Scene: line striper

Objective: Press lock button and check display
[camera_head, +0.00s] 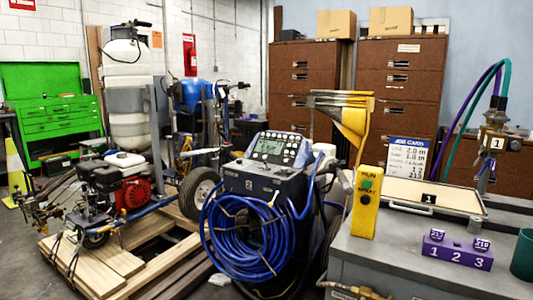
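A control panel (281,149) with a grey display (269,147) and several small buttons tops a dark blue machine (262,187) in the middle of the view. The display is too small to read. I cannot tell which button is the lock button. A yellow control box (365,204) marked RUN and SPRAY stands upright on the grey bench at right, with a green button (366,184) on its face. My gripper is not in view.
A coiled blue hose (247,245) hangs on the machine's front. The grey bench (395,255) bears a purple numbered block (457,254), a job card (408,155) and a green cup (523,256). A line striper (130,180) stands on a wooden pallet (112,262) at left.

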